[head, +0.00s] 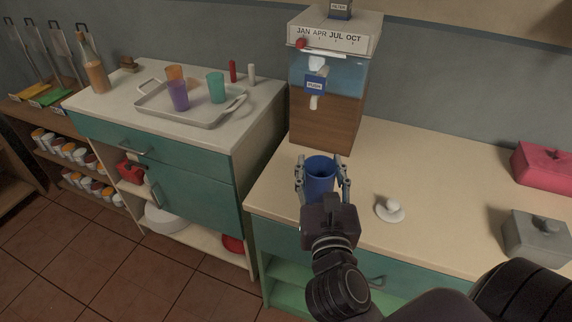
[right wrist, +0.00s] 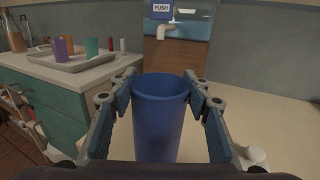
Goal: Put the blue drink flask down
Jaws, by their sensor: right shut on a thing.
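The blue drink flask (head: 319,178) is upright and open at the top, between the fingers of my right gripper (head: 322,180). In the right wrist view the flask (right wrist: 159,115) fills the middle, with the fingers of the gripper (right wrist: 160,105) closed on both its sides. The flask is over the front left part of the beige counter (head: 420,165). Its base is hidden, so I cannot tell whether it touches the counter. My left gripper is not in view.
A water dispenser (head: 328,85) with a tap stands behind the flask. A white knobbed lid (head: 390,208) lies to the right on the counter. A grey box (head: 535,236) and a pink box (head: 545,168) stand farther right. A tray (head: 200,118) with cups is on the left counter.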

